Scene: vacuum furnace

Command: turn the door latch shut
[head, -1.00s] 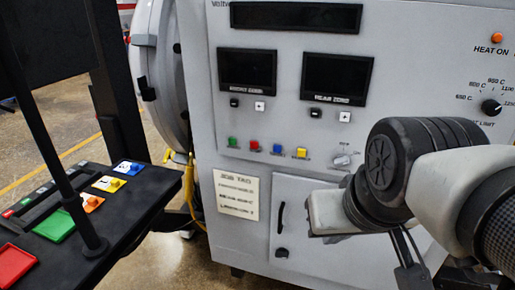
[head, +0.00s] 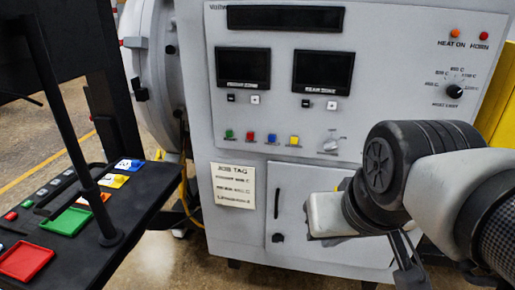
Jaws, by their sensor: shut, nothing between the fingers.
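The grey furnace cabinet (head: 300,172) fills the middle of the head view. Its lower door (head: 302,205) looks closed, with a dark upright handle (head: 277,204) and a small black latch (head: 278,238) on its left side. The round furnace chamber (head: 163,60) shows at the left, with a black latch-like part (head: 139,90) on its rim. I cannot tell which of these is the task's latch. My gripper (head: 409,272) is at the lower right, in front of the cabinet, shut and empty. It is apart from both parts, and my wrist hides some of the lower door.
A black console (head: 150,205) with coloured trays and a dark post stands at the left. Dark displays, coloured buttons (head: 271,138) and a dial (head: 455,91) are on the cabinet. A yellow object (head: 492,90) stands at the right. Bare floor shows between console and cabinet.

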